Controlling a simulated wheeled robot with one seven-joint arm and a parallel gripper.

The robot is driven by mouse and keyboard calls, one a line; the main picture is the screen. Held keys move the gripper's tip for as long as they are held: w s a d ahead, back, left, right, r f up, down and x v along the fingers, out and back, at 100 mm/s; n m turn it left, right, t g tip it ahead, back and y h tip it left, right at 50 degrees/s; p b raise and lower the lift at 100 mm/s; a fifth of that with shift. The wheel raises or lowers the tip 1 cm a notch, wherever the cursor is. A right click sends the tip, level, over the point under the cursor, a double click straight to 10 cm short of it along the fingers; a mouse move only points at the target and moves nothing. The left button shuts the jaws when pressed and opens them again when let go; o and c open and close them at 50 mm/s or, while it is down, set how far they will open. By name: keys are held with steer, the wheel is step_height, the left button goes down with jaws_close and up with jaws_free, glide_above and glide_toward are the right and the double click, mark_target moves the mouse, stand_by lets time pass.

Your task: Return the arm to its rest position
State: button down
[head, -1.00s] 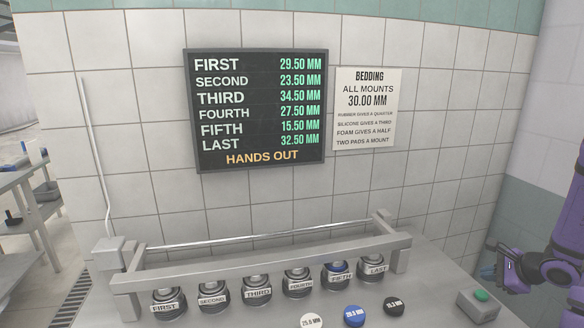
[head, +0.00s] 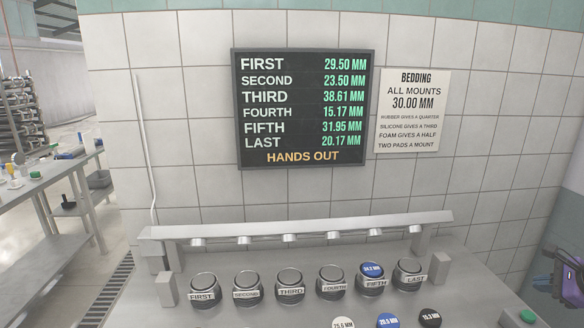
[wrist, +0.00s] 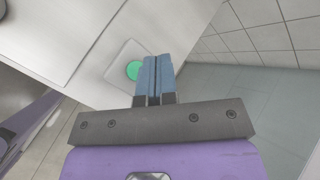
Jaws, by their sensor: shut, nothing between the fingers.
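My gripper (wrist: 157,62) shows in the wrist view with its two blue-grey fingers pressed together and nothing between them. The fingers point past a green button (wrist: 134,70) on a pale box, which lies just left of the fingertips in that picture. I cannot tell the height between them. In the head view only part of my purple arm shows at the lower right edge, beside the same green button (head: 528,316), and apart from the row of mounts.
Several labelled mounts stand on the grey bench under a raised metal bar (head: 300,227). The fifth mount (head: 374,276) has a blue pad on top. White, blue and black pads (head: 388,321) lie in front. A display (head: 303,110) reads HANDS OUT, beside a bedding sign (head: 413,110).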

steer(key=s+a+r+n+g+y, duration=0.2)
steer(key=a+r+n+g+y, duration=0.15)
steer(key=a+r+n, duration=1.3)
steer(key=s+a+r+n+h, duration=0.6)
steer(key=s+a+r, duration=0.6)
steer(key=s+a, duration=0.2)
steer(key=shift+s+n, duration=0.65)
steer(key=shift+s, duration=0.45)
